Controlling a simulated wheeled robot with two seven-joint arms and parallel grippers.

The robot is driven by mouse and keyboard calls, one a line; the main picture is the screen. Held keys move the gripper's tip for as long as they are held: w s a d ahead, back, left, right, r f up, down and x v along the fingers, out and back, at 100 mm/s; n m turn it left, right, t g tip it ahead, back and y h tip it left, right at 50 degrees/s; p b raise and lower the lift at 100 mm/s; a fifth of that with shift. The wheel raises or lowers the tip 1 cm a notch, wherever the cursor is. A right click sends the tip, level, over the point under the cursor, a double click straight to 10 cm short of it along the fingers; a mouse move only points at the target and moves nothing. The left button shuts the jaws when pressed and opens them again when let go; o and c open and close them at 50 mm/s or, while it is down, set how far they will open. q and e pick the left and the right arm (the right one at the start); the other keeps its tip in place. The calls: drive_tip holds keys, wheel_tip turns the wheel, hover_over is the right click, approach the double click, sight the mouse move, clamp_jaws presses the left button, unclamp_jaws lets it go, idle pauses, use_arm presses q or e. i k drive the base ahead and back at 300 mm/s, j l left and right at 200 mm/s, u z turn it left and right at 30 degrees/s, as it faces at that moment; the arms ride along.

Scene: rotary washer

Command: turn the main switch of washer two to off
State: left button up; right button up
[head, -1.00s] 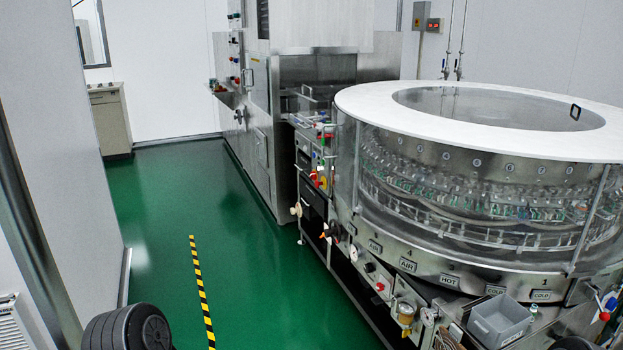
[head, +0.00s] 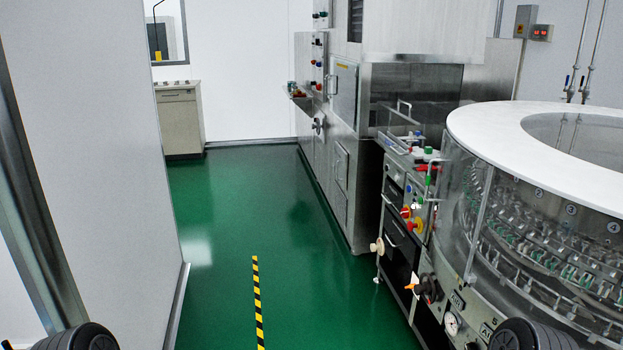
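The round washer (head: 478,215) with a white top ring and clear wall stands at the right, full of small glass items. At its left end is a control cabinet (head: 397,180). A red and yellow rotary switch (head: 415,226) sits on that cabinet's side. Its pointing direction is too small to read. No label naming washer two is readable. Neither of my grippers is in view; only dark rounded parts of my arms show at the bottom left and bottom right.
Green floor (head: 225,235) lies open in the middle, with a black-yellow strip (head: 258,305) on it. A white wall panel (head: 105,150) is at the left. A tall steel machine (head: 345,150) and a small cabinet (head: 180,118) stand further back. Handwheels (head: 377,246) stick out toward the aisle.

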sight(404, 213)
drive_tip(key=i+z, duration=0.1)
drive_tip(key=i, duration=0.35)
drive_tip(key=i+j+z, duration=0.1)
drive_tip(key=i, duration=0.3)
drive_tip(key=i+j+z, duration=0.1)
drive_tip(key=i, duration=0.35)
drive_tip(key=i+j+z, duration=0.1)
drive_tip(key=i+j, duration=0.15)
drive_tip(key=i, duration=0.2)
drive_tip(key=i+j+z, duration=0.2)
drive_tip(key=i+z, duration=0.2)
drive_tip(key=i+j+z, duration=0.25)
drive_tip(key=z, duration=0.15)
drive_tip(key=i+j+z, duration=0.5)
drive_tip(key=j+z, duration=0.25)
drive_tip(key=j, duration=0.1)
